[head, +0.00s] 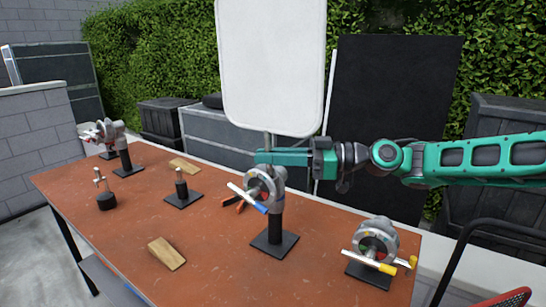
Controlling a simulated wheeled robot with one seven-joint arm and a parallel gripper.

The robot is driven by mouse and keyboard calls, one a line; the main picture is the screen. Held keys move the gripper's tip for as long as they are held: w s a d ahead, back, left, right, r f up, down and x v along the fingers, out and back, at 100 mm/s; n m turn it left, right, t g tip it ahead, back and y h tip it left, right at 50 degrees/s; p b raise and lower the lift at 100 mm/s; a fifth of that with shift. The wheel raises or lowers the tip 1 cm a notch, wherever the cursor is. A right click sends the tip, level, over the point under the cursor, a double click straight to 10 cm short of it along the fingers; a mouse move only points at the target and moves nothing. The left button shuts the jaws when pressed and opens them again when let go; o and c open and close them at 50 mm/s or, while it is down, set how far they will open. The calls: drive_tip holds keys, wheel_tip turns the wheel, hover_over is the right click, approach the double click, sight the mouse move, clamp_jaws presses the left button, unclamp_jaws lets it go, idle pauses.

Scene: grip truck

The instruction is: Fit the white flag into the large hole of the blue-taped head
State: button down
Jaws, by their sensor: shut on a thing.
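The white flag (272,65) is a large white panel held upright above the table. My gripper (267,157) is shut on the flag's thin rod just below the panel. The blue-taped head (276,183) is a grey round clamp head on a black post, with a white handle (240,192) whose lower right end is blue. My gripper is right above this head and overlaps its top in the picture. The rod's lower end is hidden, so I cannot tell whether it is in the large hole.
A yellow-taped head (377,238) stands at the table's right. Another grey head (115,128) stands at the far left. Wooden wedges (166,253), a small post (182,190) and an orange-handled clamp (231,201) are on the brown table (215,240). The front middle is clear.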

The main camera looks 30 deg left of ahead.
drive_tip(key=shift+f, duration=0.1)
drive_tip(key=c, duration=1.7)
unclamp_jaws()
drive_tip(key=shift+d, duration=0.1)
drive_tip(key=v, duration=1)
drive_tip(key=shift+w+d, duration=0.25)
